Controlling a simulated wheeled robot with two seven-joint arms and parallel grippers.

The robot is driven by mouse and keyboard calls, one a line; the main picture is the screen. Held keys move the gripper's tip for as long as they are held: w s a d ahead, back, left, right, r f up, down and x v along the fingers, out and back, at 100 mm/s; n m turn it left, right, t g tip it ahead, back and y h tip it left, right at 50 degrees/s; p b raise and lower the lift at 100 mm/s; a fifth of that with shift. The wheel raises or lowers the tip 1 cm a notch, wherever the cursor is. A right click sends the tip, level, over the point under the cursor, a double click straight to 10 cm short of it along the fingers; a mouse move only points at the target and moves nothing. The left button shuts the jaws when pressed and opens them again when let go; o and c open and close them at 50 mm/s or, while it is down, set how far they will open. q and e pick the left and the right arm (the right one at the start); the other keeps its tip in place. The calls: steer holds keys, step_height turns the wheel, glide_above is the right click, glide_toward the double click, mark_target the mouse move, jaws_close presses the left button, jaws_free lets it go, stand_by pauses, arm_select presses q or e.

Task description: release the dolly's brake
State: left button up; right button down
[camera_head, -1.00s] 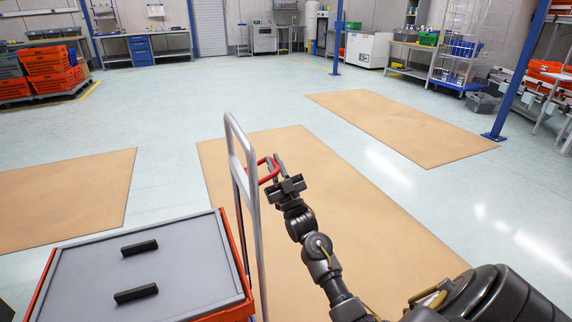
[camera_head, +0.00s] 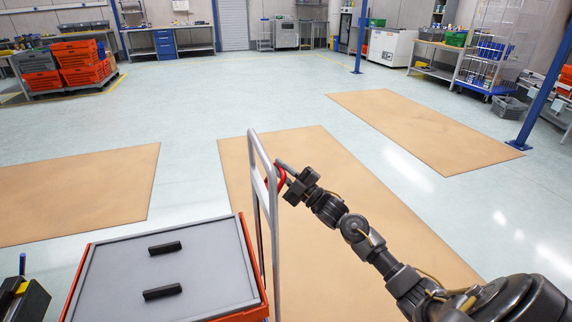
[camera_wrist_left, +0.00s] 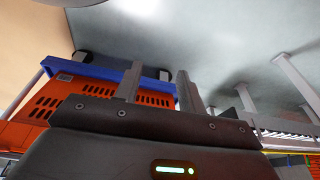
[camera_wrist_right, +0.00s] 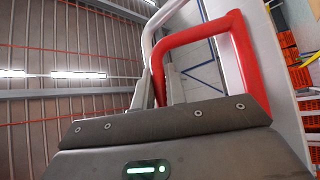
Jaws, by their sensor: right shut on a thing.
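The dolly's grey push handle (camera_head: 262,165) stands upright beside the orange tote. The red brake lever (camera_head: 276,178) is a bent bar close against the handle; it also shows in the right wrist view (camera_wrist_right: 240,55), with the grey handle tube (camera_wrist_right: 150,40) behind it. My right gripper (camera_head: 284,172) is shut on the red lever, though its fingertips partly hide the lever. My left gripper (camera_wrist_left: 158,85) shows in its wrist view with its fingers apart and nothing between them. In that view an orange tote (camera_wrist_left: 35,105) sits on a blue dolly frame (camera_wrist_left: 105,72).
The tote's grey lid (camera_head: 205,262) with two black grips lies left of the handle. Tan floor mats (camera_head: 425,130) lie flat around it. Orange totes (camera_head: 85,65) stand at the back left. A blue post (camera_head: 545,100) stands at the right. The floor ahead is open.

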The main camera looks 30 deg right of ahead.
arm_select(q)
steer(key=s+a+f+p, duration=0.1)
steer(key=s+f+p, duration=0.2)
steer(key=f, duration=0.7)
steer(key=shift+g+p, duration=0.3)
steer(key=shift+g, duration=0.1)
arm_select(e)
steer(key=shift+w+a+r+n+g, duration=0.15)
steer(key=shift+a+r+n+g, duration=0.05)
steer(key=shift+a+n+g, duration=0.45)
steer(key=shift+w+a+r+n+g, duration=0.2)
steer(key=shift+a+n+g, duration=0.3)
steer(key=shift+a+n, duration=0.25)
steer(key=shift+w+a+r+n+g, duration=0.15)
steer(key=shift+a+n+g, duration=0.4)
steer(key=shift+n, duration=0.25)
arm_select(q)
steer(key=shift+s, duration=0.1)
arm_select(e)
steer(key=c, duration=1.4)
jaws_free()
steer(key=shift+c, duration=0.2)
